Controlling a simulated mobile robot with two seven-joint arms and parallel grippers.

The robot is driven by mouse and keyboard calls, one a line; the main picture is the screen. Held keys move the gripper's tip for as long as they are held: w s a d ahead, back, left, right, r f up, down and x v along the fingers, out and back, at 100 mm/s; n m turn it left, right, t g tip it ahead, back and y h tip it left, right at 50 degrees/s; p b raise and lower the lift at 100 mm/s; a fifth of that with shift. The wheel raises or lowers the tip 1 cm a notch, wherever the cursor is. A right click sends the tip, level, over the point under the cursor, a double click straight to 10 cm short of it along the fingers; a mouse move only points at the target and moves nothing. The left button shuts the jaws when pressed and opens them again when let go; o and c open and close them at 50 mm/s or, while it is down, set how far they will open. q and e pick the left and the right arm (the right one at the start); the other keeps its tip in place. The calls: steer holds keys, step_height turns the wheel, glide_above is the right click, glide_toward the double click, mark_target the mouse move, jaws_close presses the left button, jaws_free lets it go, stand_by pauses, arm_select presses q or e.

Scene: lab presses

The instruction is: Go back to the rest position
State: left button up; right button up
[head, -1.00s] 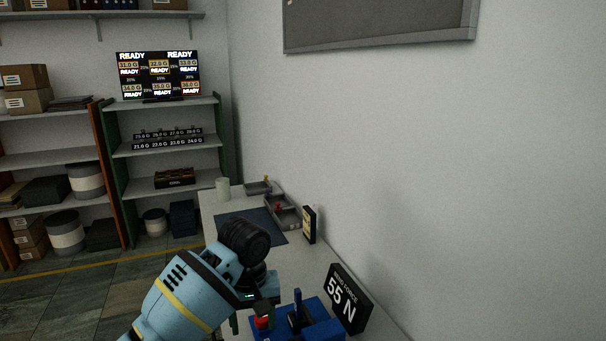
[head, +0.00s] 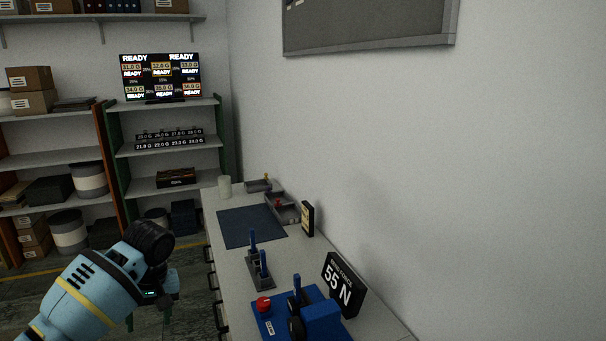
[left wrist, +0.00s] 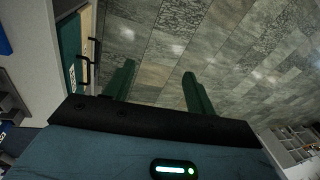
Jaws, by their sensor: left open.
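My left gripper (head: 150,312) is at the lower left of the head view, out over the floor to the left of the workbench (head: 222,262). In the left wrist view its two green fingers (left wrist: 158,92) stand apart with only floor tiles between them, so it is open and empty. The blue press (head: 322,318) with a red knob (head: 263,304) stands on the near end of the bench, clear of the gripper. A grey stand with blue handles (head: 260,272) sits behind it. My right gripper is in neither view.
A black sign reading 55 N (head: 342,284) stands beside the press. A dark mat (head: 250,228) and grey trays (head: 285,212) lie farther back. Drawer handles (head: 217,312) stick out from the bench's left side. Shelves (head: 165,148) stand at the back left. The floor left of the bench is free.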

arm_select(q)
steer(key=a, duration=0.6)
steer(key=s+d+f+m+t+h, duration=0.1)
steer(key=s+f+m+t, duration=0.1)
steer(key=s+f, duration=0.5)
steer(key=s+d+f+m+t, duration=0.2)
steer(key=f, duration=0.8)
steer(key=s+d+f+m+t+h, duration=0.1)
steer(key=s+f+m, duration=0.3)
steer(key=f, duration=0.5)
steer(key=s+d+m+t+h, duration=0.2)
steer(key=s+m+t, duration=0.25)
steer(key=s, duration=1.35)
steer(key=d+f+n, duration=0.1)
steer(key=d+n, duration=0.3)
steer(key=d, duration=0.7)
steer(key=shift+s+d, duration=0.3)
steer(key=shift+t, duration=0.25)
steer(key=shift+c, duration=0.3)
